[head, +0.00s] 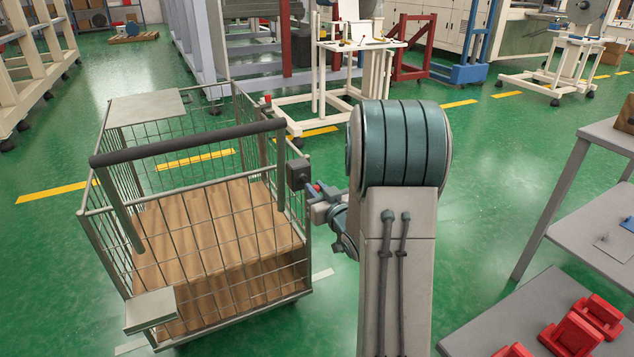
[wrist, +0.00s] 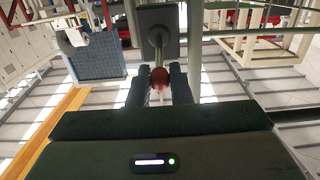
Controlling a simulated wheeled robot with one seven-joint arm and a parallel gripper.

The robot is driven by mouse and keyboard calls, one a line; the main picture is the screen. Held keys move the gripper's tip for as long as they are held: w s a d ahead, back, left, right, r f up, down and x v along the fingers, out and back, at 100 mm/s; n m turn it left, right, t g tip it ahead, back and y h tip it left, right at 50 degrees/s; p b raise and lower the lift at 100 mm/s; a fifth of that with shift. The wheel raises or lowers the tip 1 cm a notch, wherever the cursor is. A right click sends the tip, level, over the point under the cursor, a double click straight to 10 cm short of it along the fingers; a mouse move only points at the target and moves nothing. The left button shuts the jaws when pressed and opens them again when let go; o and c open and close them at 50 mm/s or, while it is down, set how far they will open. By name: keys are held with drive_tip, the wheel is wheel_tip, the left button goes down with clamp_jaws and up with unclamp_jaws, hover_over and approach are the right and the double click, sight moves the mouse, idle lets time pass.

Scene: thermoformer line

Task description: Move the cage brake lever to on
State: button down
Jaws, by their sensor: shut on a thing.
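The wire cage trolley (head: 190,144), with a black push bar and a wooden floor, stands left of my arm in the head view. A dark brake box (head: 298,173) sits on its right side; its plate (wrist: 159,32) fills the top middle of the wrist view. The brake lever is a short stem ending in a red ball knob (wrist: 158,78). My gripper (head: 319,191) is at the lever, just right of the box, its fingers either side of the knob and shut on it. The fingers partly hide the knob, and I cannot tell which setting the lever is at.
A grey shelf table (head: 590,200) with red parts (head: 572,335) stands at the right. A cream bench (head: 360,46) and cream frames (head: 25,60) stand behind and at the left. Green floor is clear between the cage and the grey table, apart from my arm.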

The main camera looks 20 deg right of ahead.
drive_tip(key=shift+f, duration=0.1)
wheel_tip(320, 180, down, 3)
drive_tip(key=b, duration=0.2)
drive_tip(key=shift+s+r+b, duration=0.15)
drive_tip(key=shift+r+b, duration=0.05)
drive_tip(key=shift+b, duration=0.15)
drive_tip(key=shift+w+f+b, duration=0.15)
drive_tip(key=shift+f+b, duration=0.5)
drive_tip(key=shift+b, duration=0.05)
drive_tip(key=shift+w+f+b, duration=0.15)
drive_tip(key=shift+f+b, duration=0.45)
drive_tip(key=shift+b, duration=0.05)
drive_tip(key=shift+f, duration=0.1)
drive_tip(key=shift+w+f+b, duration=0.15)
drive_tip(key=shift+f+b, duration=0.25)
drive_tip(key=shift+b, duration=0.1)
drive_tip(key=c, duration=1.2)
unclamp_jaws()
drive_tip(key=shift+w+r, duration=0.1)
drive_tip(key=shift+c, duration=0.2)
